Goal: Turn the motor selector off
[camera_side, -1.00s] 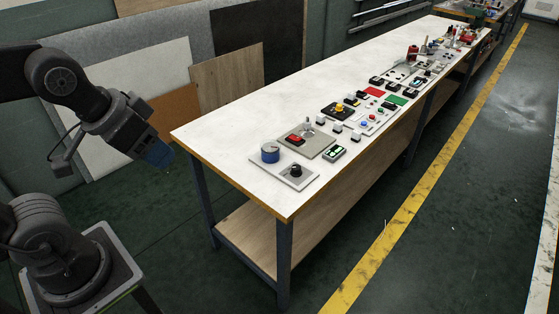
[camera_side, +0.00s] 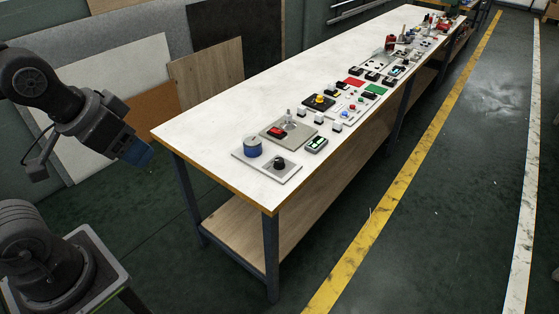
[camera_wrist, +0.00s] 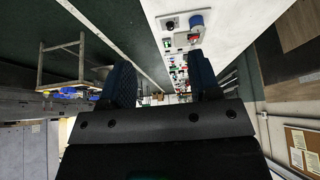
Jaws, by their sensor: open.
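A round black knob (camera_side: 280,162) stands on a light grey plate (camera_side: 262,174) at the near end of the white workbench. It looks like a rotary selector, but I cannot read any label or its pointer position. A blue cylinder (camera_side: 253,148) stands on the same plate, left of the knob. In the wrist view the knob (camera_wrist: 170,24) and the blue cylinder (camera_wrist: 196,20) show near the top edge. My gripper (camera_side: 137,152) hangs left of the bench's near end, well apart from the knob. In the wrist view its blue fingers (camera_wrist: 162,82) are spread with nothing between them.
Beyond the plate, a panel with a red switch (camera_side: 277,131) and a metal lever, a green-faced box (camera_side: 316,144) and several other controls line the workbench (camera_side: 215,118). The bench's left half is bare. Boards (camera_side: 205,75) lean behind it.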

